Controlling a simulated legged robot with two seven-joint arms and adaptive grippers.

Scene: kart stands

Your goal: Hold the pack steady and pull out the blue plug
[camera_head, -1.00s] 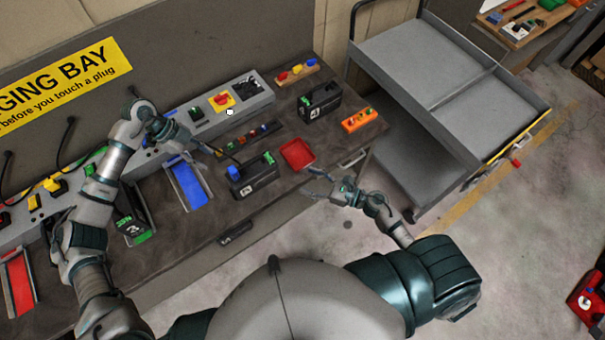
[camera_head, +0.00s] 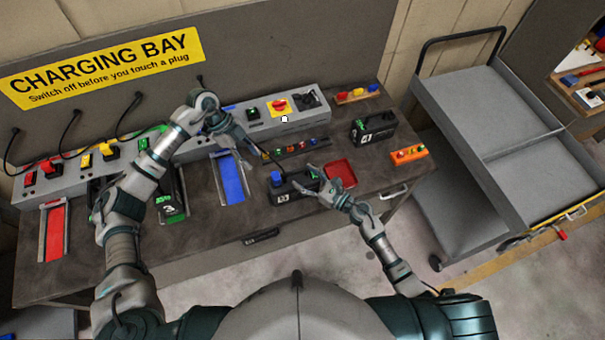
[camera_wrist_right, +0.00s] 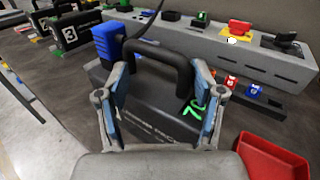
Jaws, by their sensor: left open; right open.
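The pack (camera_head: 297,190) is a dark box with a black carry handle, standing on the bench. The blue plug (camera_head: 276,179) sits at its left end; the right wrist view shows it (camera_wrist_right: 107,42) with a dark cable rising from its top. My right gripper (camera_head: 313,191) is open at the pack's right side. In the right wrist view its fingers (camera_wrist_right: 160,68) stand either side of the black handle (camera_wrist_right: 158,48); I cannot tell whether they touch it. My left gripper (camera_head: 250,151) is open and empty, behind and left of the blue plug.
A red tray (camera_head: 340,172) lies right of the pack and a blue tray (camera_head: 233,178) left. Another pack (camera_head: 173,196) stands further left, one (camera_head: 374,130) at back right. The grey charger with a red switch (camera_head: 279,105) runs behind. A grey cart (camera_head: 500,130) stands right.

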